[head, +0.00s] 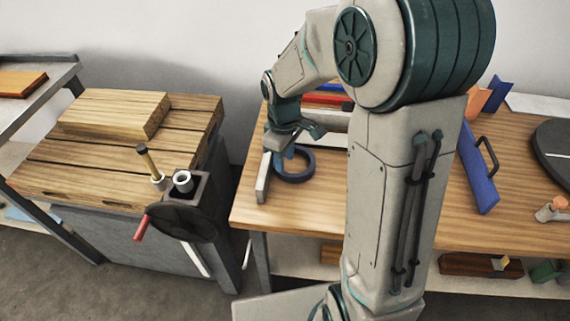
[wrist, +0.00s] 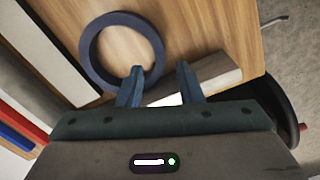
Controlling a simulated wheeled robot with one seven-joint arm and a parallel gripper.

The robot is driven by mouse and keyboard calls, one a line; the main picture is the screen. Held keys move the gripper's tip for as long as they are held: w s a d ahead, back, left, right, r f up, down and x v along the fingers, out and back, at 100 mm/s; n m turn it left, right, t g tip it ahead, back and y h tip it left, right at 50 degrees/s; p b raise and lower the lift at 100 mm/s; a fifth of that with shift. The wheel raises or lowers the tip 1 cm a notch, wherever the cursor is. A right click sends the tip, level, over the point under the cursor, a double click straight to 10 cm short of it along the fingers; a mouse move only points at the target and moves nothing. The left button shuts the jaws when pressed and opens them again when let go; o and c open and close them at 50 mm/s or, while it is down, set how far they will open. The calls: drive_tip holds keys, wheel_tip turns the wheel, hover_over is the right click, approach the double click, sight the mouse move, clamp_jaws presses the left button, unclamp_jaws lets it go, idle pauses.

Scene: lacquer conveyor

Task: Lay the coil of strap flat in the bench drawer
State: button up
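The coil of strap is a dark blue ring (head: 294,178) lying flat on the wooden bench top (head: 320,222), near its left end. It also shows in the wrist view (wrist: 91,58), whole but for a part of its near rim behind a finger. My gripper (wrist: 161,75) is open and empty, its two blue fingers apart. In the wrist view the left fingertip overlaps the ring's near rim and the right fingertip lies outside it. I cannot tell whether either touches the ring. In the head view my gripper (head: 290,151) is low over the ring. I cannot make out the bench drawer.
A pale grey bar (head: 263,178) lies close left of the ring. Red and blue items (head: 326,97) lie behind. A slatted wooden workbench (head: 85,178) with a vise stands left, across a gap.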

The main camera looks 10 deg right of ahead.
wheel_tip(320, 180, up, 8)
drive_tip(key=s+d+r+m+t, duration=0.1)
drive_tip(key=s+d+m, duration=0.1)
drive_tip(key=s+m, duration=0.3)
drive_tip(key=s+d+r+m+t, duration=0.1)
drive_tip(key=s+d+m, duration=0.2)
drive_tip(key=s, duration=0.8)
drive_tip(key=shift+r+m+t, duration=0.2)
drive_tip(key=shift+m+t, duration=0.2)
drive_tip(key=shift+m, duration=0.6)
drive_tip(key=shift+w, duration=0.1)
drive_tip(key=p+v, duration=0.2)
drive_tip(key=shift+w+r+p, duration=0.15)
drive_tip(key=shift+r+p, duration=0.1)
drive_tip(key=shift+p, duration=0.05)
drive_tip(key=shift+o, duration=0.5)
drive_tip(key=shift+d, duration=0.1)
